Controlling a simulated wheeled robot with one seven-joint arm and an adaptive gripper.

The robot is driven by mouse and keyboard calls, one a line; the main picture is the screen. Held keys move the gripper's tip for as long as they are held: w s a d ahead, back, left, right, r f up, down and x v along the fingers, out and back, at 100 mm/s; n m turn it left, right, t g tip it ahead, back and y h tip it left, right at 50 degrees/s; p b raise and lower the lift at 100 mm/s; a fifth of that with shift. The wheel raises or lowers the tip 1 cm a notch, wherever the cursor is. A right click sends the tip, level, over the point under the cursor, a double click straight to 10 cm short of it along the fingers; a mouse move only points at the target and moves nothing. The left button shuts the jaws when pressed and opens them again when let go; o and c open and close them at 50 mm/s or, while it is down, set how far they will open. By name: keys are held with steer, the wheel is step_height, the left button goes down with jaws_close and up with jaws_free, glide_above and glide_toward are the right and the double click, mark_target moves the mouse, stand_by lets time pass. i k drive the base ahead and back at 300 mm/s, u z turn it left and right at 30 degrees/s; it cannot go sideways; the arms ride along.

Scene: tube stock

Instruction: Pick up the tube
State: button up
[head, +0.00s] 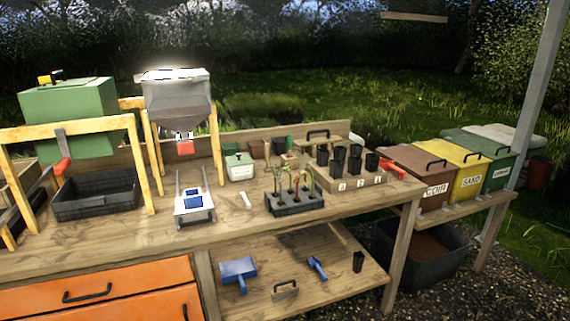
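Several black tapered tubes stand in a numbered wooden rack (349,187) at the right end of the bench; one of them is the front-middle tube (339,160). A single black tube (358,261) stands upright by itself on the lower shelf, at its right end. A black tray (295,205) at the bench's front edge holds seedlings; what they grow in is hard to make out. I cannot tell which tube the task means. My gripper is not in view.
A grey hopper (180,105) stands behind. Blue scoops (238,272) lie on the lower shelf. Labelled bins (462,168) stand right.

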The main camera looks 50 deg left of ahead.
mark_target(337, 165)
steer(key=u, duration=0.85)
steer(key=i, duration=0.8)
steer(key=u, duration=0.95)
